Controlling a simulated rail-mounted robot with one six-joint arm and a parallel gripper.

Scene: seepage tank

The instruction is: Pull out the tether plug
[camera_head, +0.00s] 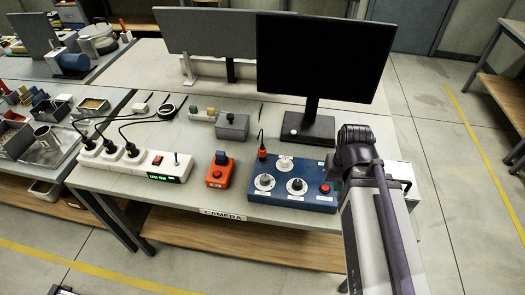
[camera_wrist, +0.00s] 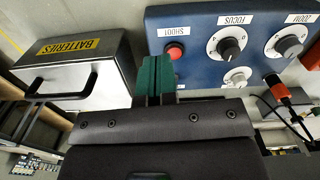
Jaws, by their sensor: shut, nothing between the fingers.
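An orange-red plug (camera_head: 262,154) with a black cable stands at the back left corner of the blue control box (camera_head: 290,190). I take it as the tether plug; it also shows in the wrist view (camera_wrist: 278,90) at the right, beside the box's edge. My gripper (camera_wrist: 157,62) has green fingers, closed together and empty. In the wrist view its tips are left of the red button (camera_wrist: 174,52), beside the box's end and well away from the plug. In the head view my arm hides the gripper.
The box has focus, zoom and one more knob. A silver batteries case (camera_wrist: 75,70) with a black handle stands beside it. An orange switch box (camera_head: 218,175), a white power strip (camera_head: 165,170) with several plugs and a black monitor (camera_head: 320,65) share the table.

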